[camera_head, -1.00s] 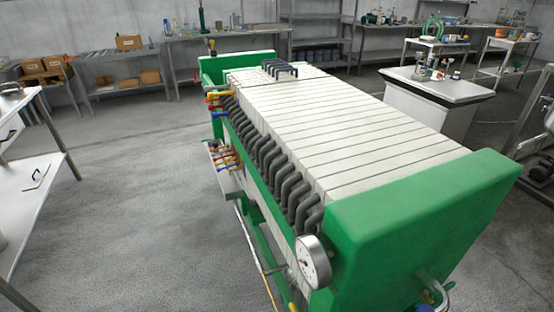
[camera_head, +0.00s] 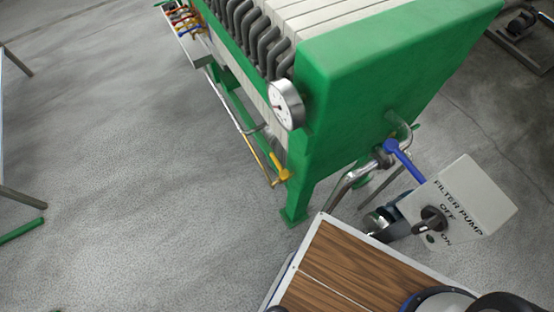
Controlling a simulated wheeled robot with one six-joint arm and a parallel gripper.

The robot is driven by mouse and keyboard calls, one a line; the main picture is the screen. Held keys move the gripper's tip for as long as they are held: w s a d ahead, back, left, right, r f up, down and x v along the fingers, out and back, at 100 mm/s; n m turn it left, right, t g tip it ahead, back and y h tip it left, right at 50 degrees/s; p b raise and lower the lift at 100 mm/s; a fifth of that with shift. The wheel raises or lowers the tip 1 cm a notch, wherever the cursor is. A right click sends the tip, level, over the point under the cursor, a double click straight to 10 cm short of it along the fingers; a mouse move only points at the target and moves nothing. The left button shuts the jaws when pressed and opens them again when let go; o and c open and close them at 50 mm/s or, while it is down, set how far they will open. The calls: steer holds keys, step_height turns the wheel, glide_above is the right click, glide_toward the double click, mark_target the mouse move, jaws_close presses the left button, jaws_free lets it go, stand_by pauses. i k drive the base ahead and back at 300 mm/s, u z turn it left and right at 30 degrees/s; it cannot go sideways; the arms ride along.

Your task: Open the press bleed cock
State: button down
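The green filter press (camera_head: 375,70) stands in the upper middle, its near end plate facing me. A small yellow-handled cock (camera_head: 281,172) is low on the near left side of the press, where a thin pipe ends beside the green leg. A larger valve with a blue lever (camera_head: 404,160) is on the steel pipe at the near end. No label shows which one is the bleed cock, and I cannot tell the flow state of either. My gripper is not in view.
A round pressure gauge (camera_head: 286,105) is on the press's near corner. A grey filter pump switch box (camera_head: 462,203) marked OFF and ON stands right of the blue lever. Several coloured cocks sit above a tray (camera_head: 194,47). Open floor (camera_head: 130,170) lies left.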

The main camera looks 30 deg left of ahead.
mark_target(285, 174)
steer(key=k, duration=0.5)
steer(key=z, duration=0.95)
steer(key=k, duration=0.95)
steer(key=u, duration=1.25)
steer(key=i, duration=0.5)
steer(key=z, duration=0.05)
